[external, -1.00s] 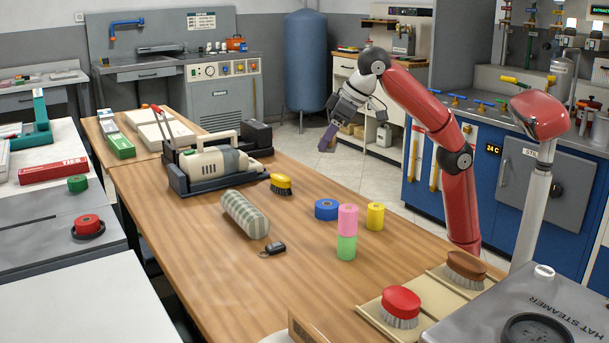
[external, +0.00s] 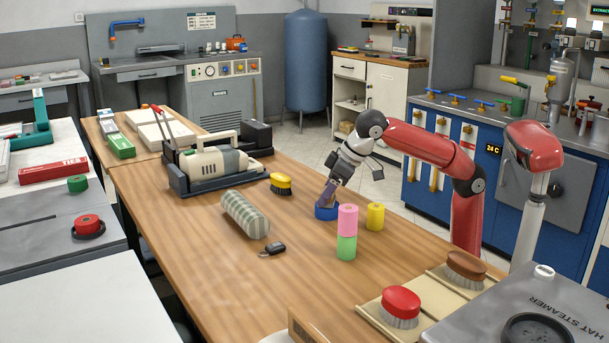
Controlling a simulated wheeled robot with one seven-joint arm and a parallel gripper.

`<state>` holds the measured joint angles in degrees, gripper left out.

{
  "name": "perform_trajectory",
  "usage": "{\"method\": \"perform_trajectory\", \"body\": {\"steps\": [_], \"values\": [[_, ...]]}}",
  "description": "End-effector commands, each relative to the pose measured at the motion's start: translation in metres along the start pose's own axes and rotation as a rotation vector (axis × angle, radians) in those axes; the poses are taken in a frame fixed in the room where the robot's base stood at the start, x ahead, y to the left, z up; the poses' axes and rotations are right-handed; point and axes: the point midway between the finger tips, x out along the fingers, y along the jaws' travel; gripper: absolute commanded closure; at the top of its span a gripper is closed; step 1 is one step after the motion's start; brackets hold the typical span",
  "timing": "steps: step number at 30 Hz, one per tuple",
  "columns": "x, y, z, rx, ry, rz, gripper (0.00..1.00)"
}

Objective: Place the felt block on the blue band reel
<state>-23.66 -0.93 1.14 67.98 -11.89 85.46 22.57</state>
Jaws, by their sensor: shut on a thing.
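The felt block (external: 328,195) is a small purple-grey block, slightly tilted, in my gripper (external: 332,186). My gripper points down and is shut on it, over the blue band reel (external: 325,214). The blue band reel lies flat on the wooden table, its top partly hidden by the block. The block's lower end is at or just above the reel's top; I cannot tell whether they touch.
A pink reel (external: 348,217) stands on a green reel (external: 346,247) just right of the blue one, close to my gripper. A yellow reel (external: 375,216) stands farther right. A striped roll (external: 245,214), a yellow brush (external: 281,184) and a black key fob (external: 273,248) lie to the left.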

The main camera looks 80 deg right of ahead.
Motion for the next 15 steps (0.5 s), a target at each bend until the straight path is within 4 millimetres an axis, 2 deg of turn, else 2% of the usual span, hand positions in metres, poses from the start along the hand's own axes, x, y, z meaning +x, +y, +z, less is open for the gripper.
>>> {"method": "perform_trajectory", "body": {"steps": [7, 8, 12, 15], "values": [[0.0029, 0.0001, 0.0015, 0.0, 0.0, 0.0, 0.67], [0.0029, 0.0001, 0.0015, 0.0, 0.0, 0.0, 0.43], [0.0022, 0.0, 0.001, 0.0, 0.0, 0.0, 0.25], [0.0022, 0.0, 0.001, 0.0, 0.0, 0.0, 0.23]]}}
